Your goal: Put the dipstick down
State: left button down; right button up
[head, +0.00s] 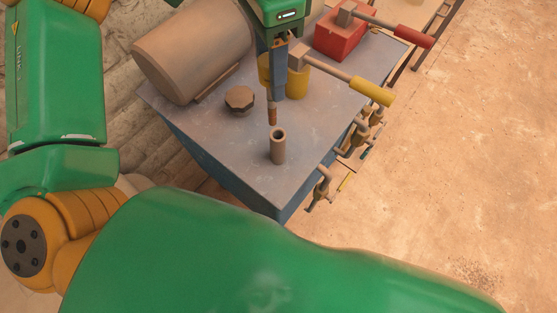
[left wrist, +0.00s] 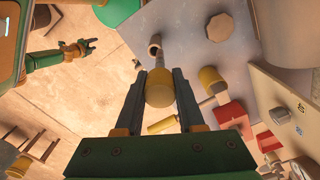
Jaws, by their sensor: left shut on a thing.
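My left gripper (head: 273,88) points down over the blue-grey tank top in the head view. It is shut on the dipstick's yellow handle (left wrist: 160,88), seen between the fingers in the left wrist view. The dipstick's brownish lower end (head: 272,114) hangs below the fingers. A short upright brown tube (head: 278,150) with an open mouth stands on the tank top, just nearer than the dipstick's end. The end shows outside the tube, apart from its mouth. My right gripper (left wrist: 90,44) is small in the left wrist view, empty, with its fingers apart.
A large cylinder (head: 190,50) and a dark octagonal cap (head: 239,98) are left of the gripper. A yellow-handled valve (head: 372,91) and a red one (head: 402,32) stand close on the right. Brass taps (head: 320,189) line the tank's side. The tank top (head: 222,130) is bare around the tube.

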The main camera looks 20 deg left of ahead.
pick_arm(q)
jog(key=d+f+m, duration=0.1)
jog(key=f+m, duration=0.1)
send_over(277, 135)
notch_tip(277, 135, down, 8)
jog(key=r, duration=0.1)
jog(key=shift+s+d+f, duration=0.3)
jog(key=shift+s+d, duration=0.05)
jog(key=shift+s, duration=0.1)
pick_arm(e)
jog(key=shift+f, duration=0.45)
